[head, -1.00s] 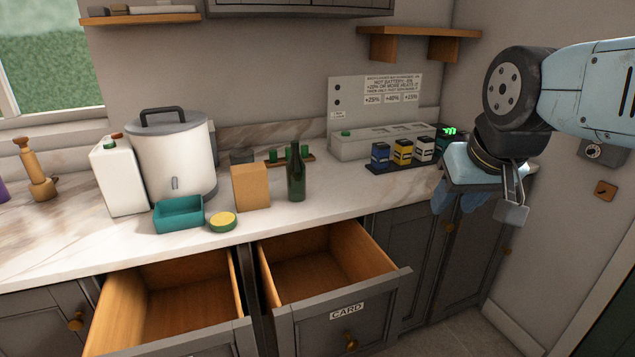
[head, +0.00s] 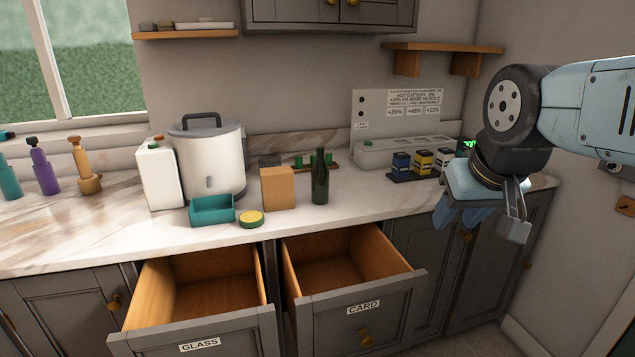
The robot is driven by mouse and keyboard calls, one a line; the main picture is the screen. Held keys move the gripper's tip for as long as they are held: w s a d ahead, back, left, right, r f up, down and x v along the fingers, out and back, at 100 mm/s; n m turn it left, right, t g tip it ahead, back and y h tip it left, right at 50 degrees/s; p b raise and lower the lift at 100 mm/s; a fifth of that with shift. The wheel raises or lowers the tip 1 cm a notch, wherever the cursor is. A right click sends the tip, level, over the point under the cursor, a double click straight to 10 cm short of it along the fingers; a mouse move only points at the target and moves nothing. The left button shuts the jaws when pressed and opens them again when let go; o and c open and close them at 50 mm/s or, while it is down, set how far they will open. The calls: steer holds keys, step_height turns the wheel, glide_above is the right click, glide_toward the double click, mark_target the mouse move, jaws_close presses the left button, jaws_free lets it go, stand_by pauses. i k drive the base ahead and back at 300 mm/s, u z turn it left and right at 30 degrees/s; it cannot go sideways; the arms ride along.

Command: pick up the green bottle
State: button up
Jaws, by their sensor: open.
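The green bottle (head: 320,178) stands upright on the marble counter, just right of a cardboard-brown box. It is dark green with a narrow neck and nothing hides it. My gripper (head: 482,222) is at the right of the head view, pointing down, in front of the counter's right end. It is open and empty, well to the right of the bottle and apart from it.
Two open drawers, GLASS (head: 200,342) and CARD (head: 362,309), jut out below the counter (head: 90,240). The brown box (head: 277,188), a teal tray (head: 211,212) and a yellow-topped tin (head: 251,219) stand left of the bottle. Small battery-like blocks (head: 422,162) stand to its right.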

mark_target(319, 173)
steer(key=i, duration=0.85)
steer(key=z, duration=0.05)
